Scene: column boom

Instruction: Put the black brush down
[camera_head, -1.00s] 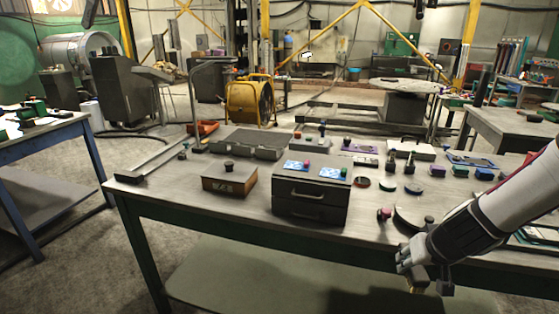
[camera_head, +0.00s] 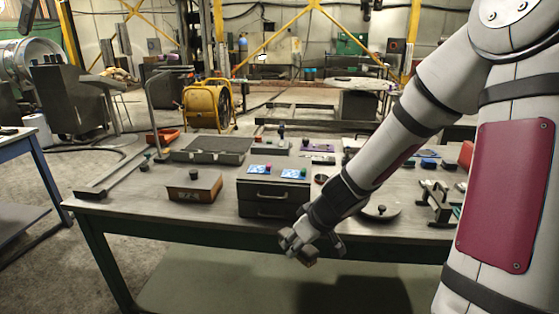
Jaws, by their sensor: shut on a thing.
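My gripper (camera_head: 308,248) is in front of the workbench's front edge, below and just right of the grey drawer box. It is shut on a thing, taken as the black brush. The fingers and wrist hide most of that thing, so I cannot make out its shape or how it is tilted. The grey-topped workbench (camera_head: 130,196) lies behind my gripper. I cannot tell whether the held thing touches the bench edge.
The grey drawer box (camera_head: 273,197) bears blue cards and small knobs. A brown box (camera_head: 193,187) with a black knob stands to its left. A round plate (camera_head: 381,209) with a knob is right of my forearm. Bare benchtop lies at the front left.

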